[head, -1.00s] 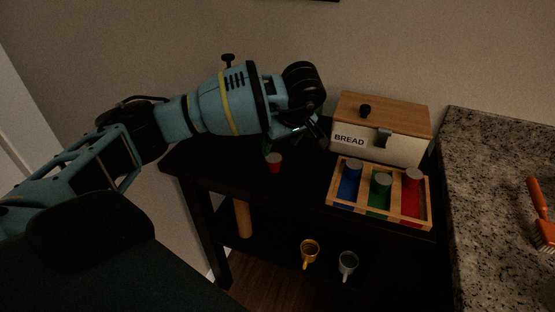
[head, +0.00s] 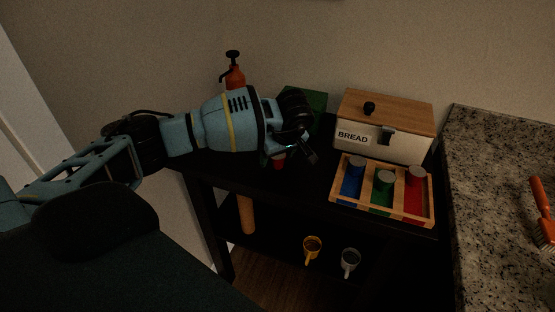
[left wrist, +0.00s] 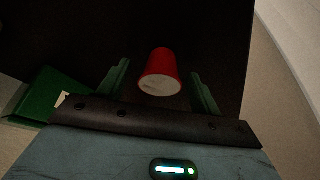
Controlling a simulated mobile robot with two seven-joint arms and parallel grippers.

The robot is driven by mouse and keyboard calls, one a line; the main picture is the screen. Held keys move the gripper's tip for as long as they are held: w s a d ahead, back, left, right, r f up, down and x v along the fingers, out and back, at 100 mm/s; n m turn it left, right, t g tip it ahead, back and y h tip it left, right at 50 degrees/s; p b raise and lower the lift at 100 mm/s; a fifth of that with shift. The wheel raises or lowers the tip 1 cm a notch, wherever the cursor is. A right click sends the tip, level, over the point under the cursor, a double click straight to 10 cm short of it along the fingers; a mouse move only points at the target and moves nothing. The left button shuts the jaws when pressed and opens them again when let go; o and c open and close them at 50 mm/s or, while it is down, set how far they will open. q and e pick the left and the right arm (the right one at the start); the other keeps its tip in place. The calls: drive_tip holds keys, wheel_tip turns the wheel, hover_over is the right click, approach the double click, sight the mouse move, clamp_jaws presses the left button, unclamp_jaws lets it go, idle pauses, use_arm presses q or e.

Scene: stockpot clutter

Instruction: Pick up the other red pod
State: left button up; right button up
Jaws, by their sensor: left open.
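A red pod (head: 279,163) stands on the black table, partly hidden by my left gripper (head: 290,160) in the head view. In the left wrist view the red pod (left wrist: 158,78) with its pale end lies between and just beyond the two green fingers of my left gripper (left wrist: 160,72), which is open and empty. Another red pod (head: 415,190) stands in the right compartment of the wooden tray (head: 383,212). My right gripper is not in view.
The tray also holds a blue pod (head: 352,182) and a green pod (head: 382,190). Behind it is a bread box (head: 400,146). An orange pump bottle (head: 236,77) and a green box (head: 318,101) stand behind my left arm. Mugs (head: 312,244) sit on the lower shelf.

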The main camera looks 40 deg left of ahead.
use_arm(q)
drive_tip(key=shift+c, duration=0.4)
drive_tip(key=c, duration=0.9)
drive_tip(key=shift+c, duration=0.2)
drive_tip(key=shift+r, duration=0.1)
drive_tip(key=shift+r, duration=0.4)
drive_tip(key=r, duration=0.1)
drive_tip(key=s+r, duration=0.1)
drive_tip(key=shift+d+r, duration=0.1)
drive_tip(key=shift+r, duration=0.25)
drive_tip(key=s+d, duration=0.1)
drive_tip(key=s, duration=0.6)
drive_tip(key=s+d+r, duration=0.1)
drive_tip(key=s+d, duration=0.1)
drive_tip(key=s, duration=0.5)
drive_tip(key=shift+s+d+r, duration=0.15)
drive_tip(key=shift+s+d, duration=0.1)
drive_tip(key=shift+s, duration=0.05)
